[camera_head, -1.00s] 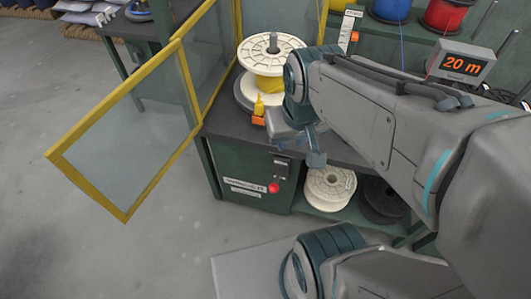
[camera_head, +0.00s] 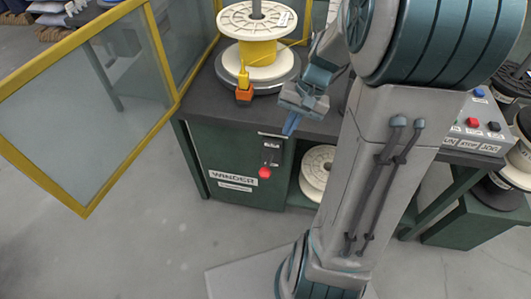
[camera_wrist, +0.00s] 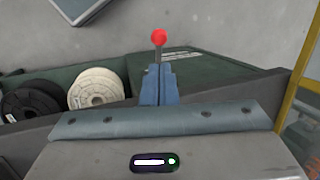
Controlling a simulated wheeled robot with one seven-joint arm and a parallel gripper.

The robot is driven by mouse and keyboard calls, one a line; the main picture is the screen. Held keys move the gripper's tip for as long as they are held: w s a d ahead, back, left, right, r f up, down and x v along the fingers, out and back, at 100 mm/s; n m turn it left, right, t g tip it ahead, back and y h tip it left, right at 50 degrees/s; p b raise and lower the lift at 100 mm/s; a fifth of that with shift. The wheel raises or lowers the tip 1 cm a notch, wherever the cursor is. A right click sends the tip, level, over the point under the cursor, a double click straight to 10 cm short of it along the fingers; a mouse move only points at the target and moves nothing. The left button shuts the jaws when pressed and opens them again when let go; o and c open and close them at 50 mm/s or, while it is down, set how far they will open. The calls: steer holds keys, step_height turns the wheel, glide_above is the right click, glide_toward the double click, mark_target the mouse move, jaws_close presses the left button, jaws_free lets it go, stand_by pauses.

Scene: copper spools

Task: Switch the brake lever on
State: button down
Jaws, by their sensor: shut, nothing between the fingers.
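The brake lever (camera_head: 265,171) has a red ball knob on a short stem. It sits on a dark plate on the front of the green winder cabinet (camera_head: 226,160), with the knob at the low end. In the wrist view the red knob (camera_wrist: 159,37) shows just beyond the fingertips, in line with them. My gripper (camera_head: 290,127) is shut and empty, above and right of the lever, pointing down in front of the cabinet top edge. The wrist view shows the blue fingers (camera_wrist: 158,70) pressed together. Whether they touch the lever cannot be told; the plate's marks are too small to read.
A white and yellow spool (camera_head: 258,52) stands on the cabinet top, with an orange and yellow piece (camera_head: 244,93) beside it. A yellow-framed guard door (camera_head: 85,105) swings out left. Spools (camera_head: 317,170) lie on the lower shelf. A button box (camera_head: 475,125) is right.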

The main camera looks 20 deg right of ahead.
mark_target(267, 169)
steer(key=f, duration=0.1)
steer(key=w+d+f, duration=0.1)
steer(key=f+b, duration=0.1)
steer(key=shift+w+d+f+m+y, duration=0.15)
steer(key=shift+d+m+y, duration=0.15)
steer(key=shift+m+y, duration=0.1)
steer(key=shift+f, duration=0.1)
steer(key=b+x, duration=0.4)
steer(key=x, duration=1)
steer(key=shift+a, duration=0.1)
